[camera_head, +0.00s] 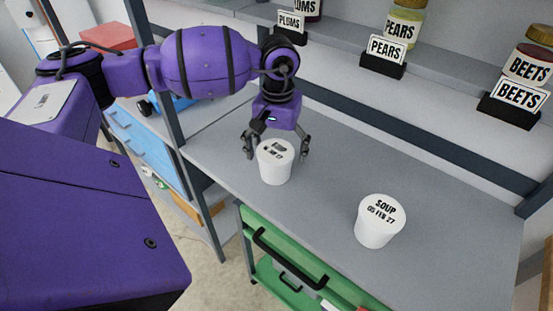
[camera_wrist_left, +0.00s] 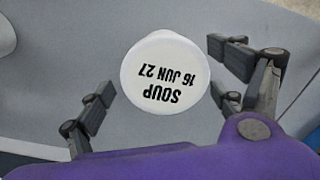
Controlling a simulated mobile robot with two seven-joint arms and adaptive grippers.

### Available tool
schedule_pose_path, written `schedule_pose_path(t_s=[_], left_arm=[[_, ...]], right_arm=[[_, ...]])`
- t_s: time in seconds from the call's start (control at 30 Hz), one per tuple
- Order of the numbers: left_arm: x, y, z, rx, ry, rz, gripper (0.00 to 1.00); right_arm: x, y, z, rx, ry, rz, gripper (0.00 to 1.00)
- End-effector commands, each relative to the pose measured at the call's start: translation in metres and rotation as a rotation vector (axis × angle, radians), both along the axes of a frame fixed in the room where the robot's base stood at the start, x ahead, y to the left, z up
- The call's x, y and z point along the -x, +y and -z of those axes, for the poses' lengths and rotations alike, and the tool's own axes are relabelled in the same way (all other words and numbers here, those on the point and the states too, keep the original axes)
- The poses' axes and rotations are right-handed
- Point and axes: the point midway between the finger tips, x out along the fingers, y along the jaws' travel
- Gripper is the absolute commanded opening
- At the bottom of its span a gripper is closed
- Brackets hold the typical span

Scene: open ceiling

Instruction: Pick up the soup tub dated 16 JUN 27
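The white soup tub dated 16 JUN 27 (camera_head: 275,163) stands upright on the grey bench. Its lid, marked SOUP 16 JUN 27, reads upside down in the left wrist view (camera_wrist_left: 165,75). My left gripper (camera_head: 276,150) is open above the bench, with a finger on each side of this tub. In the left wrist view the fingers (camera_wrist_left: 170,80) show gaps to the tub, so it is not gripped. A second white tub, marked SOUP 05 FEB 27 (camera_head: 380,222), stands to the right. My right gripper is not in view.
The grey bench (camera_head: 320,195) has free room between and around the tubs. A shelf behind holds jars of pears (camera_head: 404,27) and beets (camera_head: 528,68) with label stands. Green drawers (camera_head: 285,262) sit below the bench front. A dark rail runs behind the bench.

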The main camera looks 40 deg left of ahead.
Motion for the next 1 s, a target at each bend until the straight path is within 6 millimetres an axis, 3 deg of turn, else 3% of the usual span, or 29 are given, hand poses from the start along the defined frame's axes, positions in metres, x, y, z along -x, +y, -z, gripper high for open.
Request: schedule_pose_path(t_s=[0.13, 0.4, 0.63, 1.0], left_arm=[[0.001, 0.001, 0.011, 0.0, -0.001, -0.002, 0.86], [0.002, 0.003, 0.049, 0.001, -0.003, -0.002, 0.86], [0.002, 0.003, 0.052, 0.0, -0.003, -0.002, 0.86], [0.002, 0.003, 0.052, 0.001, -0.003, -0.002, 0.37]], right_arm=[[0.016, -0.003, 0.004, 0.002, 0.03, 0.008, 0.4], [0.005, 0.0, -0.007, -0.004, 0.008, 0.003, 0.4], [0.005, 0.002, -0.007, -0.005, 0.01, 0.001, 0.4], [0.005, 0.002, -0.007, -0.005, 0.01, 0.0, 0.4]])
